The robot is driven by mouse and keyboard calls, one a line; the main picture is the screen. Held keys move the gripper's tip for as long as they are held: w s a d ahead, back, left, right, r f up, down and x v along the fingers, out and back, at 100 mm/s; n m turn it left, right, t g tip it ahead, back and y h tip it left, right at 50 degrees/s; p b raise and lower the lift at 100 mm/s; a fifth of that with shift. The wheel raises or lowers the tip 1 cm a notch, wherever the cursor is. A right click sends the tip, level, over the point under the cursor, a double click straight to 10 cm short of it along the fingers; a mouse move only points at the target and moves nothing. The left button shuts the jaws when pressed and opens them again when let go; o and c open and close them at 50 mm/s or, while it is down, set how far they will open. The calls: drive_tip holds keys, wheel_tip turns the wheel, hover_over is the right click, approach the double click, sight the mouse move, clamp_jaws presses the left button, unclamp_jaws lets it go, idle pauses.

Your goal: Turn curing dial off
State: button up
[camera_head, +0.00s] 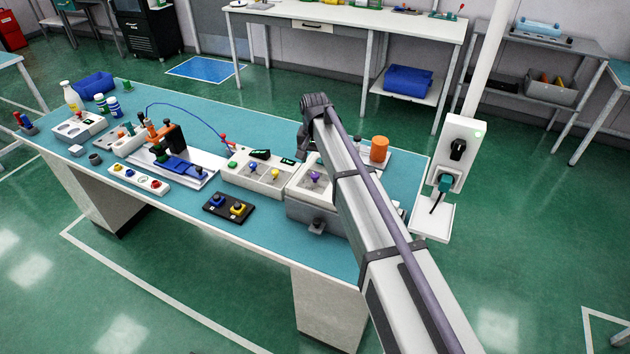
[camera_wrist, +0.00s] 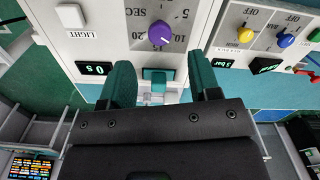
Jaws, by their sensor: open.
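The purple dial (camera_wrist: 161,32) sits on a white panel with a scale in seconds around it, in the wrist view. Its white pointer mark faces the lower right, near the 10. In the head view the purple dial (camera_head: 315,176) is on the box beside my arm. My gripper (camera_wrist: 162,72) is open, its two dark green fingers spread below the dial in the wrist picture. Nothing is held, and the fingers do not touch the dial.
The white panel also has a LIGHT switch (camera_wrist: 70,15) and a small display (camera_wrist: 95,68). A neighbouring box carries a yellow dial (camera_wrist: 245,35) and a blue dial (camera_wrist: 286,40). An orange cylinder (camera_head: 379,149) stands right of my arm. A fixture with a blue part (camera_head: 180,167) stands left.

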sight(315, 175)
wheel_tip(315, 175, down, 7)
drive_tip(key=b, duration=0.4)
drive_tip(key=shift+r+b, duration=0.2)
drive_tip(key=shift+b, duration=0.1)
drive_tip(key=shift+r, duration=0.1)
drive_tip(key=shift+r, duration=0.1)
drive_tip(key=shift+c, duration=0.2)
drive_tip(key=c, duration=0.9)
